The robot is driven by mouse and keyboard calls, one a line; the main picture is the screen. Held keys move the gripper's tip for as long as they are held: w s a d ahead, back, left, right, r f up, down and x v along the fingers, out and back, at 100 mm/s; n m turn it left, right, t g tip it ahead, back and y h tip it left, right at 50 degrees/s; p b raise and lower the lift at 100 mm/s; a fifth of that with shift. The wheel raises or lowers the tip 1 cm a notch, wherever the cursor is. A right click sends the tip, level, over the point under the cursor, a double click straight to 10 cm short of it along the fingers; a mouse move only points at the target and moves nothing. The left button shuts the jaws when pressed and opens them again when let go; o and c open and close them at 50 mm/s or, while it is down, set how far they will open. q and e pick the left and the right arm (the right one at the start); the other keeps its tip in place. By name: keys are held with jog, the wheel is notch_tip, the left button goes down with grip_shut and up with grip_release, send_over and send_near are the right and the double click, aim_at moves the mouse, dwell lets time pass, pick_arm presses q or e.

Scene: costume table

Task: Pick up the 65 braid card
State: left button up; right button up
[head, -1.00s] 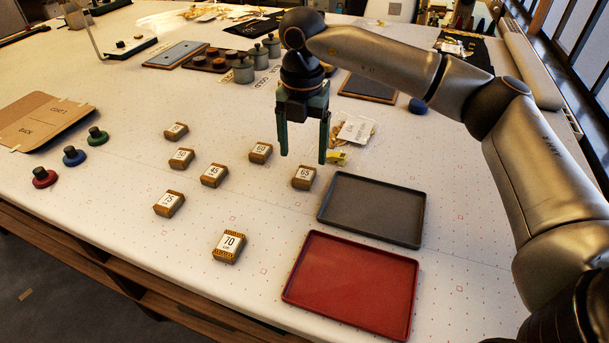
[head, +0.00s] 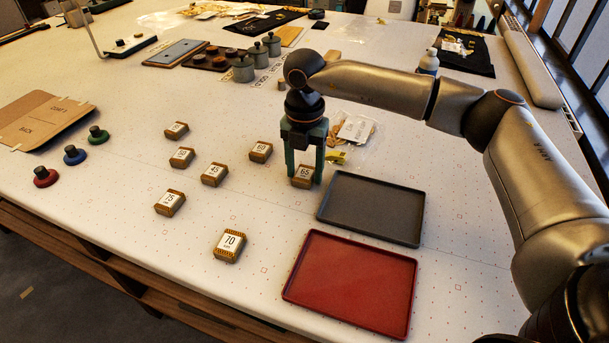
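The 65 braid card (head: 303,178) is a small brown block with a white label, lying on the white table left of the grey tray. My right gripper (head: 305,178) points down over it, with one green finger on each side of the card. The fingers are apart, and I cannot tell whether they touch the card's sides. The card rests on the table. My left gripper is not in view.
Similar cards lie to the left: 60 (head: 260,152), 45 (head: 215,174), 75 (head: 169,203) and 70 (head: 229,245), among others. A grey tray (head: 330,213) and a red tray (head: 412,300) lie to the right. A clear bag (head: 354,130) lies behind the gripper.

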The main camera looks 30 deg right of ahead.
grip_shut()
dwell(0.4)
